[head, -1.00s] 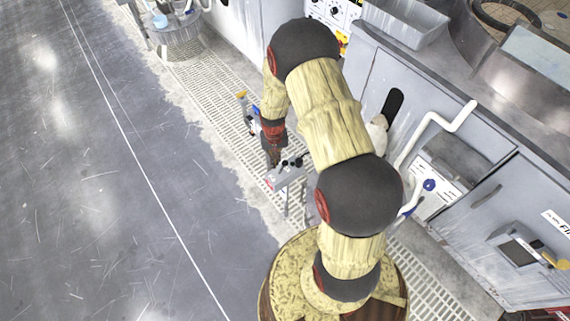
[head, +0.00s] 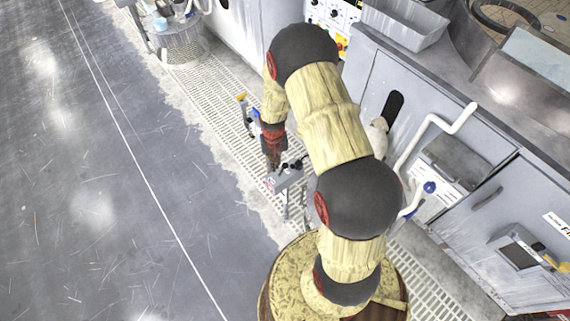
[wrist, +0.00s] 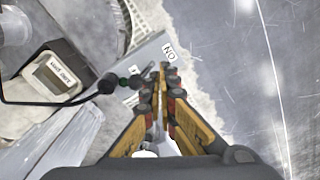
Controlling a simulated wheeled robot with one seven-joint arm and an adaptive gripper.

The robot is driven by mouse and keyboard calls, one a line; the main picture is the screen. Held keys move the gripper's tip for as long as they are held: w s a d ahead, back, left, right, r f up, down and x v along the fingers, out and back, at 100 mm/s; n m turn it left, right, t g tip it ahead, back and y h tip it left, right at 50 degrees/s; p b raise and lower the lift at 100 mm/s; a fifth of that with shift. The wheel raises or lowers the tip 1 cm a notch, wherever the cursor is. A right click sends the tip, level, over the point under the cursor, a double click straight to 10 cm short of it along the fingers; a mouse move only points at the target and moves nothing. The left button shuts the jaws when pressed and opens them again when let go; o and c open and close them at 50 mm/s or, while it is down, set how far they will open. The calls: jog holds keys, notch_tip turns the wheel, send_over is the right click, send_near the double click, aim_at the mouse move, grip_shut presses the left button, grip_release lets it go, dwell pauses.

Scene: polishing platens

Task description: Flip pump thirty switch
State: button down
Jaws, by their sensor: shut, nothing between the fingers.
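A grey switch plate (wrist: 150,58) with an "ON" label (wrist: 170,51) lies under my fingers in the wrist view. A black ball-ended lever (wrist: 107,83) with a green collar beside it sits left of my fingertips. In the head view the grey switch stand (head: 287,181) with black knobs rises from the floor grating. My gripper (wrist: 163,72) is shut and empty, its tips over the plate and to the right of the knobs. It also shows in the head view (head: 273,165), pointing down at the stand. I cannot tell whether the tips touch it.
A beige box (wrist: 55,75) with a small label, too small to read surely, stands left of the lever. A white pipe (head: 433,125) and grey cabinets (head: 470,200) stand right of my arm. Open floor (head: 90,200) lies to the left.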

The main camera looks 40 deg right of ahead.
jog(key=shift+f+b, duration=1.5)
jog(key=shift+f, duration=1.05)
dwell(1.8)
jog(key=shift+r, duration=0.1)
notch_tip(320, 180, up, 7)
jog(key=p, duration=0.5)
dwell(0.6)
dwell(0.4)
